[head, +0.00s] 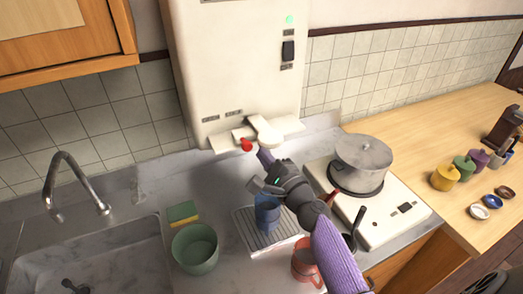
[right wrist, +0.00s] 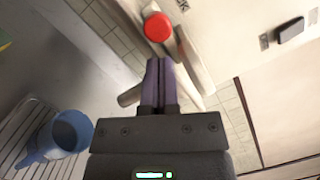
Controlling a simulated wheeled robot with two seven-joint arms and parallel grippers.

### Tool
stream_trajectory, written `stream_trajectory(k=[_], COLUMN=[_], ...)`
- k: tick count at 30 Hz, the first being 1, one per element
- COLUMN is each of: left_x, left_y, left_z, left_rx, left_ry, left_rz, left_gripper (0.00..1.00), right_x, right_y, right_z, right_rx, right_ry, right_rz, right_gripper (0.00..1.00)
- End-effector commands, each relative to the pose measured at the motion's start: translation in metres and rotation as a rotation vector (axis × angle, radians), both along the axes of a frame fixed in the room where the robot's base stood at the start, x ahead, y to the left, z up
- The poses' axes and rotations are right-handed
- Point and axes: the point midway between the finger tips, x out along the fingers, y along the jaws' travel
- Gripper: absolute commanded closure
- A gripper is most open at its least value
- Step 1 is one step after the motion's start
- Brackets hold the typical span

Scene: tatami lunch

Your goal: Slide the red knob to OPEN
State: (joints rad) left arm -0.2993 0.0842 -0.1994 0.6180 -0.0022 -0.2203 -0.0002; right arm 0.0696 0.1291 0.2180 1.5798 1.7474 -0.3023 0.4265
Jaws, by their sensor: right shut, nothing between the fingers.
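In the right wrist view the red knob (right wrist: 158,27) is just beyond the fingertips. My right gripper (head: 264,155) is shut and empty, a little right of and below the knob. In the right wrist view its closed fingers (right wrist: 159,65) point toward the knob, with a small gap in the picture; I cannot tell whether they touch. Labels near the slider are too small to read. My left gripper is not in view.
A blue mug (head: 267,212) stands on a drying rack (head: 288,240) under my right arm, with a red mug (head: 304,266) nearby. A green pot (head: 195,248) and sponge (head: 183,213) are left. A lidded pot (head: 362,160) stands on the stove (head: 400,215) right.

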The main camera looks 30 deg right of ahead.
Motion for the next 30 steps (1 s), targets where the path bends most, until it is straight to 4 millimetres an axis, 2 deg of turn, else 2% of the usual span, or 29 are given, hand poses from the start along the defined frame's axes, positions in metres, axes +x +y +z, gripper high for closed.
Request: stream_trajectory(k=[5, 15, 17, 24, 30], left_x=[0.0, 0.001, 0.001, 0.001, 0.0], left_y=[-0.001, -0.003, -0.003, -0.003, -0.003], left_z=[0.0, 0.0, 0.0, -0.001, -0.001], left_rx=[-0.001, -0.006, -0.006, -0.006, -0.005], left_ry=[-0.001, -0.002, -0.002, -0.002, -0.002], left_rz=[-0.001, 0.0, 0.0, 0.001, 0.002], left_gripper=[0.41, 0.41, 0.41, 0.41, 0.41], right_x=[0.013, 0.014, 0.015, 0.017, 0.017], right_y=[0.001, 0.003, 0.009, 0.05, 0.058], right_z=[0.001, 0.001, 0.001, 0.001, 0.001], right_rx=[0.0, 0.0, 0.002, 0.002, 0.0], right_ry=[0.0, 0.0, 0.001, 0.001, 0.0], right_rz=[0.001, 0.001, 0.003, 0.003, 0.001], right_gripper=[1.0, 1.0, 1.0, 1.0, 1.0])
